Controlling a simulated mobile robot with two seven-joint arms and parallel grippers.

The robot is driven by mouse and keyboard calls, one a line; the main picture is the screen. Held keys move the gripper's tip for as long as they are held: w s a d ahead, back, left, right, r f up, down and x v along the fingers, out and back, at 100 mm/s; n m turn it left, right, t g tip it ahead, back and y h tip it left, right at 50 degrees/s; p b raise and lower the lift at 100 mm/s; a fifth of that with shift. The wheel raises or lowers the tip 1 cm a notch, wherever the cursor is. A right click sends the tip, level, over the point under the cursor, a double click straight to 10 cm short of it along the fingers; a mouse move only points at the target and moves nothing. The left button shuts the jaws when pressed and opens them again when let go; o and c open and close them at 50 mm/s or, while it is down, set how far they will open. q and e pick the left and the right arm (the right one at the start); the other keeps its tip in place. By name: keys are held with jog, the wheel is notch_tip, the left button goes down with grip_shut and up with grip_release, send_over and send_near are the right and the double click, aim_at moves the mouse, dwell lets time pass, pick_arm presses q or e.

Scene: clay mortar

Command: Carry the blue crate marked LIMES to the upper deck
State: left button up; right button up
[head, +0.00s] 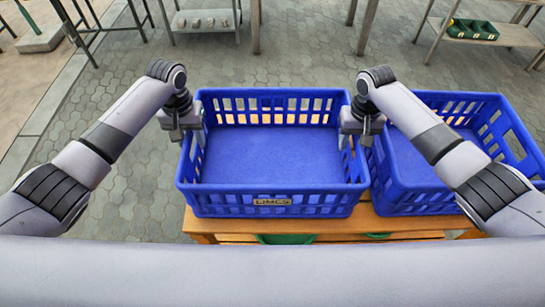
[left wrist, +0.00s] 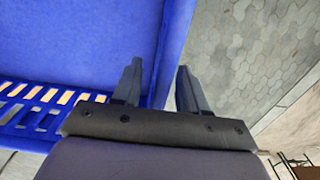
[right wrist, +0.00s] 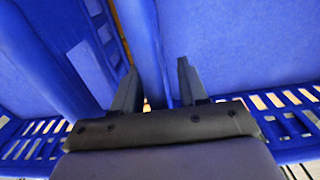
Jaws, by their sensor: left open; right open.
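The blue crate marked LIMES (head: 270,160) sits empty on a wooden bench (head: 222,225), its label on the near wall. My left gripper (head: 182,134) is open at the crate's left wall. In the left wrist view its fingers (left wrist: 158,88) stand on either side of the crate's wall (left wrist: 172,45). My right gripper (head: 361,138) is open at the crate's right wall. In the right wrist view its fingers (right wrist: 158,88) are on either side of a blue wall (right wrist: 143,45).
A second empty blue crate (head: 408,172) stands close on the right, with only a narrow gap between. Green items (head: 285,239) show below the bench top. A low table (head: 205,20) with small objects and another with a green tray (head: 472,29) stand behind. Paved floor (head: 125,180) is clear on the left.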

pick_arm(q)
jog(key=shift+f, duration=0.15)
pick_arm(e)
jog(key=shift+f, duration=0.15)
pick_arm(q)
jog(key=shift+c, duration=0.3)
pick_arm(e)
jog(key=shift+c, duration=0.3)
pick_arm(q)
grip_shut()
pick_arm(e)
grip_shut()
pick_arm(q)
jog(key=shift+w, duration=0.1)
